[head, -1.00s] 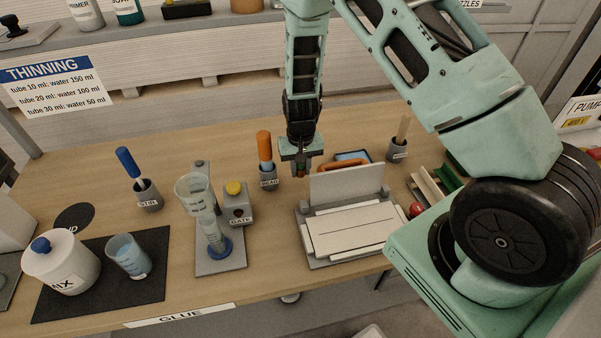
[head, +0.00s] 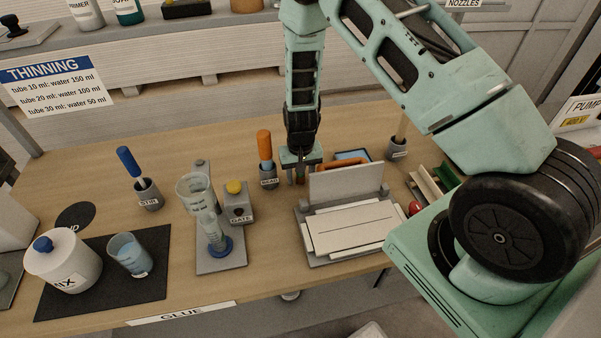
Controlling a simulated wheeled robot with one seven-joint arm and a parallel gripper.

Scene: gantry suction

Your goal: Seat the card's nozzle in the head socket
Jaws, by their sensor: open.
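My gripper (head: 300,173) hangs from the arm, pointing down, just behind the upright white panel (head: 345,184) and right of the cup with the orange-handled tool. Its fingers are open. Something small and dark with orange shows between or just behind the fingertips, too small to tell what it is. A sign reading NOZZLES (head: 470,4) is at the top right edge. I cannot make out any nozzle or the head socket. The sign card I can read is the THINNING card (head: 53,88) at the left, which lists tubes and water amounts.
A cup with an orange-handled tool (head: 265,147) stands close left of my gripper. A blue tray with an orange loop (head: 350,155) lies to its right. Measuring cups (head: 200,190) and a yellow-topped GATE block (head: 238,209) stand left. Bare wood (head: 90,160) lies at far left.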

